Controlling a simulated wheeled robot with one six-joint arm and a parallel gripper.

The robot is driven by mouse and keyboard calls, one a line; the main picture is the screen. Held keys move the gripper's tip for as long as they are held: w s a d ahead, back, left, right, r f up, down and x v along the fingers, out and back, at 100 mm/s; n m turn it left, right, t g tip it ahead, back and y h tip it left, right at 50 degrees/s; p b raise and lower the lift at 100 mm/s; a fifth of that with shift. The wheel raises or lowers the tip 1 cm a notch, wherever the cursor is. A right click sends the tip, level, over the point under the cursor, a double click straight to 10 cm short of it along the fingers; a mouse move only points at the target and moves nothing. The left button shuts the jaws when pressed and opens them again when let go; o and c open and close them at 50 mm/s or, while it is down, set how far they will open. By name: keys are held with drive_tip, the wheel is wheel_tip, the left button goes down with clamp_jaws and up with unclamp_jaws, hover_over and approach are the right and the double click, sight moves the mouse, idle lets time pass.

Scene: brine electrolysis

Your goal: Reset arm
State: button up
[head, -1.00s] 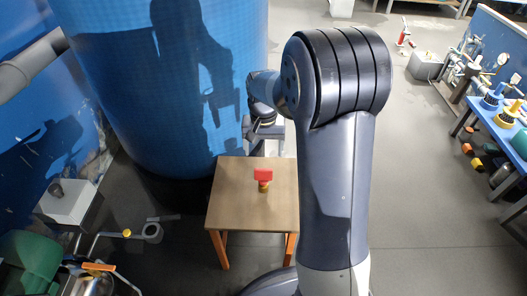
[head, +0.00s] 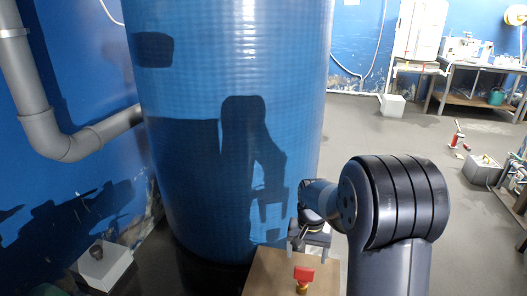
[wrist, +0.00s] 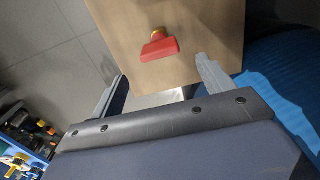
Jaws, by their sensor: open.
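My gripper (wrist: 158,88) is open and empty in the wrist view, its two fingers spread apart. Beyond them is a small wooden table (wrist: 200,25) with a red-handled brass valve (wrist: 160,48) on it. The valve stands apart from the fingers. In the head view the table (head: 265,278) is at the bottom edge, with the red valve (head: 303,274) on top.
A large blue tank (head: 230,110) stands behind the table. A grey pipe (head: 65,145) runs at left, with a white block (head: 104,272) on the floor. A workbench (head: 480,75) is at the back right. Open floor (head: 390,130) lies between.

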wheel_tip(320, 180, down, 9)
drive_tip(key=b, duration=0.3)
drive_tip(key=shift+f, duration=0.1)
drive_tip(key=shift+r+p, duration=0.7)
drive_tip(key=shift+r, duration=1.25)
drive_tip(key=shift+f, duration=0.15)
wheel_tip(320, 180, up, 9)
drive_tip(key=p, duration=0.4)
wheel_tip(320, 180, down, 13)
drive_tip(key=b, duration=0.6)
drive_tip(key=shift+f, duration=0.1)
wheel_tip(320, 180, up, 12)
drive_tip(key=p, duration=0.5)
drive_tip(key=shift+f, duration=0.25)
wheel_tip(320, 180, up, 6)
drive_tip(key=n+p, duration=0.2)
drive_tip(key=p, duration=0.9)
hover_over(304, 275)
wheel_tip(304, 275, up, 9)
drive_tip(key=s+n+p, duration=0.1)
drive_tip(key=s+p, duration=0.1)
drive_tip(key=p, duration=1.3)
drive_tip(key=shift+a+n, duration=0.25)
drive_tip(key=shift+n, duration=0.05)
